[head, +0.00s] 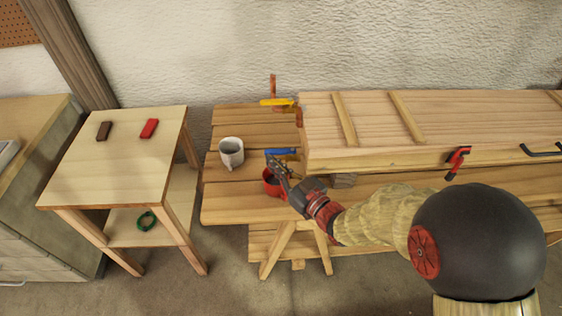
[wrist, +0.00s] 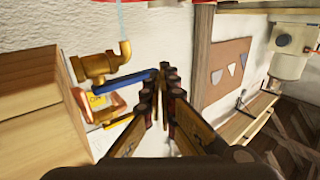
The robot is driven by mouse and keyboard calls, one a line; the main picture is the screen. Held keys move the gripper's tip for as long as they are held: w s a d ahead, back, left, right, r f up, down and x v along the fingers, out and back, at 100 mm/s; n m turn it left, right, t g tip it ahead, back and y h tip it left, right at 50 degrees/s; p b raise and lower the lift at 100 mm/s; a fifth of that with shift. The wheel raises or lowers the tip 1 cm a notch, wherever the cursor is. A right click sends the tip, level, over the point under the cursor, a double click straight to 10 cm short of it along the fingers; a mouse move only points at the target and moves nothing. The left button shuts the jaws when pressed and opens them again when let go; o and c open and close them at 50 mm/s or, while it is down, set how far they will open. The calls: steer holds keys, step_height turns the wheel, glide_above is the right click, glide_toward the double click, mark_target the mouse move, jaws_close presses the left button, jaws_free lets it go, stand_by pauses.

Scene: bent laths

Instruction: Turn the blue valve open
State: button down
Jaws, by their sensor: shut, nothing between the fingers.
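The blue valve handle (head: 281,152) is a flat lever at the left end of the long wooden box. In the wrist view the blue lever (wrist: 128,79) runs from a brass valve body (wrist: 93,66) towards my fingertips. My gripper (head: 276,163) is just in front of the lever in the head view, with its fingers shut and empty. In the wrist view the fingertips (wrist: 158,82) are at the free end of the lever. I cannot tell whether they touch it. My gripper hides part of the valve in the head view.
A yellow handle (head: 276,102) with copper pipe is farther back.

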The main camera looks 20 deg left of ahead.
steer(key=shift+w+a, duration=0.15)
steer(key=shift+a, duration=0.2)
stand_by(0.6)
